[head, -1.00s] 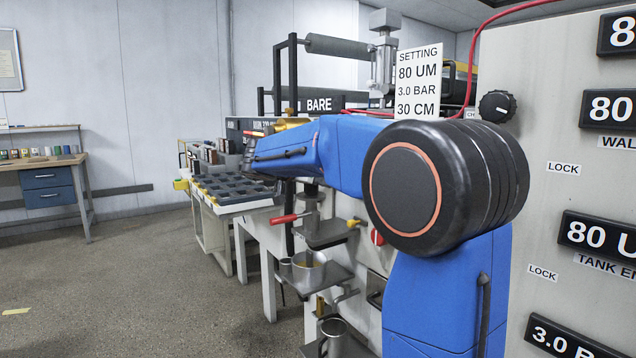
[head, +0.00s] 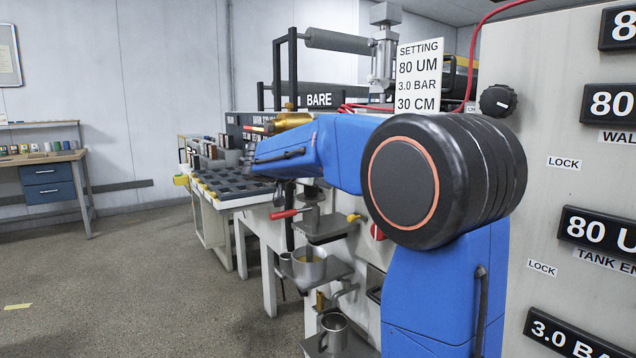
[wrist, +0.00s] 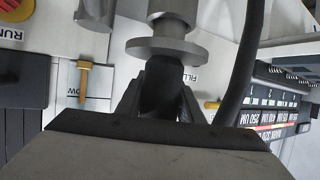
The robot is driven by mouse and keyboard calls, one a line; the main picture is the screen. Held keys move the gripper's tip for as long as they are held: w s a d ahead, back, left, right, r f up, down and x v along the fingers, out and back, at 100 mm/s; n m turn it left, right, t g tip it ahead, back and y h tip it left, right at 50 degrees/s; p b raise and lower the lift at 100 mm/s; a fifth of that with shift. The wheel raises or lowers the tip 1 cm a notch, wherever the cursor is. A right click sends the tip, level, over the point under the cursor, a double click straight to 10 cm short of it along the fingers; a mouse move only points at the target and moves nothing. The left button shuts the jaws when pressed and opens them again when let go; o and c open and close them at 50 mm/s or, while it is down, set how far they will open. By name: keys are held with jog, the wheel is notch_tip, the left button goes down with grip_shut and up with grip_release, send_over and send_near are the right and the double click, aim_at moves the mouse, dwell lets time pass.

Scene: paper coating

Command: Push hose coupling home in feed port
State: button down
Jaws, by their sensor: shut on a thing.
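In the wrist view my gripper (wrist: 160,100) is shut on a black part, which I take for the hose coupling (wrist: 160,82). Directly beyond it is a grey metal flange (wrist: 165,48) with a cylinder (wrist: 172,14) behind it. The black part appears to meet the flange, but the fingers and flange hide the joint, and I cannot tell how deep it sits or which metal piece is the feed port. A black hose (wrist: 247,60) runs along the right side. In the head view my blue arm hides the gripper and coupling.
A brass cylinder (head: 291,121) shows just above my arm. A tray with dark compartments (head: 230,183), a red-handled valve (head: 284,214) and a metal pot (head: 308,265) are close by. A brass pin (wrist: 84,82) and a labelled rack (wrist: 275,100) flank the gripper. Open floor lies left.

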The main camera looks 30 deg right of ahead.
jog(key=shift+f, duration=0.6)
jog(key=c, duration=1.2)
grip_release()
jog(key=shift+o, duration=0.2)
jog(key=shift+f, duration=0.1)
jog(key=shift+a, duration=0.15)
jog(key=v, duration=1.7)
